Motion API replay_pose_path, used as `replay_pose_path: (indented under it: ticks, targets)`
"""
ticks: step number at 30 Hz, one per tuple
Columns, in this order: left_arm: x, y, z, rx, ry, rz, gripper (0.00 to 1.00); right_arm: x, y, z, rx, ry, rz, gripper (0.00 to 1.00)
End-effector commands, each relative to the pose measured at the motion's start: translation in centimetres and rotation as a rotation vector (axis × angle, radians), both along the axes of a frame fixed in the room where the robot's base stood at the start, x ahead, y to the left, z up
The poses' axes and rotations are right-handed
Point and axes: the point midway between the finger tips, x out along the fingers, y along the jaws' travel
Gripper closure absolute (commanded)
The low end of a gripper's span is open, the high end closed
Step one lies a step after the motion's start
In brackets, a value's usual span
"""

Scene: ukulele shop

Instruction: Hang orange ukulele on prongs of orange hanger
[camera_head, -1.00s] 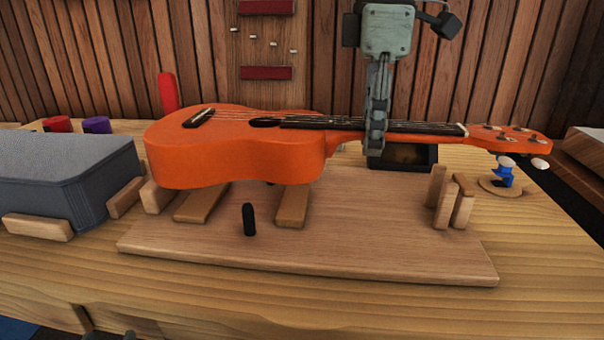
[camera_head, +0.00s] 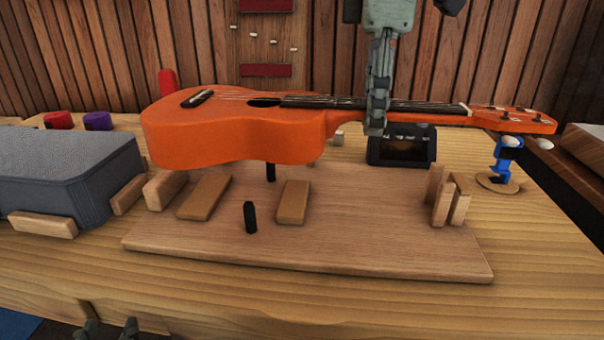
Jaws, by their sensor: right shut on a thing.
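The orange ukulele (camera_head: 240,135) hangs level in the air above a wooden cradle board (camera_head: 330,245), its body to the left and its headstock to the right. My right gripper (camera_head: 376,122) comes down from above and is shut on the ukulele's dark neck, right of the body. The ukulele appears clear of the board's support blocks. My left gripper (camera_head: 108,328) shows only its two fingertips at the bottom left edge, spread apart and empty, far from the ukulele. No orange hanger can be made out in this view.
A grey case (camera_head: 65,175) stands left of the board. Red (camera_head: 59,120) and purple (camera_head: 97,121) cylinders sit behind it. A blue figure (camera_head: 507,160) and a dark box (camera_head: 402,146) stand behind the board's right side. The wooden wall carries a panel (camera_head: 267,38) with red bars and pale pegs.

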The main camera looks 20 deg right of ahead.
Motion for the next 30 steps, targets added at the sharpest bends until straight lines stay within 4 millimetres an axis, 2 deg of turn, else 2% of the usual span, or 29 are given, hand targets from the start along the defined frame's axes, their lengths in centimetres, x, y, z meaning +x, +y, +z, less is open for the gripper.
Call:
replay_pose_path:
  ticks: [21, 30]
  targets:
    - [0.0, 0.0, 2.5, 0.0, 0.0, 0.0, 0.6, 0.1, 0.0, 3.9, 0.0, -0.004, -0.001, 1.0]
    - [0.0, 0.0, 2.7, 0.0, 0.0, 0.0, 0.6, 0.1, 0.0, 4.2, 0.0, -0.004, 0.0, 1.0]
